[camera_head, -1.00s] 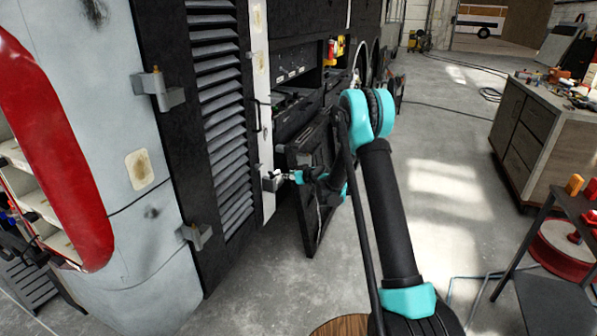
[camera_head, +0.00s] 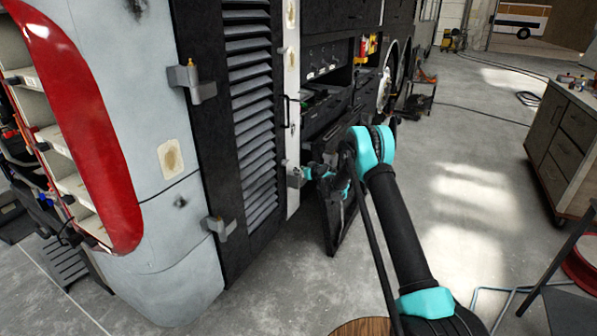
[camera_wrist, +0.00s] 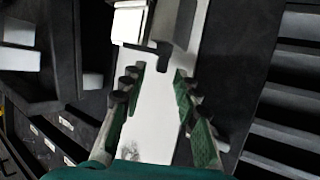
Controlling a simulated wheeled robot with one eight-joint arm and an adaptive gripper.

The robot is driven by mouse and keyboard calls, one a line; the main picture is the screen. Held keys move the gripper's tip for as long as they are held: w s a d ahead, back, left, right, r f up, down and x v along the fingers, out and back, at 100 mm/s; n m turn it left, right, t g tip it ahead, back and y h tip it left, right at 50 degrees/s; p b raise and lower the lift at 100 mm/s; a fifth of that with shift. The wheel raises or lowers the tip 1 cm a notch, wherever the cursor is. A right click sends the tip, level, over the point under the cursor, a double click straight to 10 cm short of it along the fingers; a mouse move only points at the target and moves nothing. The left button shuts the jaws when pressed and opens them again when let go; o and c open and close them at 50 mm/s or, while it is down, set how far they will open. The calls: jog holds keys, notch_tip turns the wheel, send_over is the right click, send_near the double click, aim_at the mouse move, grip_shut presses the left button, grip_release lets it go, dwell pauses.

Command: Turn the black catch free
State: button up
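A dark catch (camera_wrist: 175,22) is at the top of the wrist view, on a white upright strip and beside a bright metal block (camera_wrist: 129,22). A short dark tab hangs below it. In the head view a small grey latch block (camera_head: 295,179) sits low on the white strip (camera_head: 291,130); its details are too small to tell. My gripper (camera_wrist: 158,78) is open, with its two fingers apart over the white strip just below the catch and nothing between them. In the head view my gripper (camera_head: 308,173) is right beside the latch block, partly hidden by my wrist.
A louvred black panel (camera_head: 256,120) lies left of the strip, with grey hinges (camera_head: 192,82) farther left. A black flap (camera_head: 340,232) stands open behind my arm. A workbench (camera_head: 566,135) is at the right. The floor between is mostly clear.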

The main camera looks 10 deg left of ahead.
jog(key=shift+x, duration=1.15)
jog(key=shift+c, duration=0.5)
grip_shut()
